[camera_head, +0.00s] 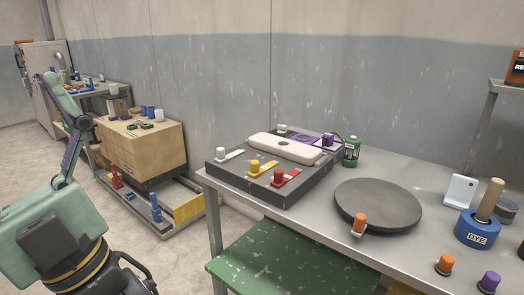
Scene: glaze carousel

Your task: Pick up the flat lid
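My gripper (137,274) seems to be the dark part at the bottom left, partly cut off by the picture's edge. It is well away from the table top, and its fingers do not show clearly.
An orange-topped piece (360,223) is at the disc's front edge. A blue DYE pot (477,230) stands right.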

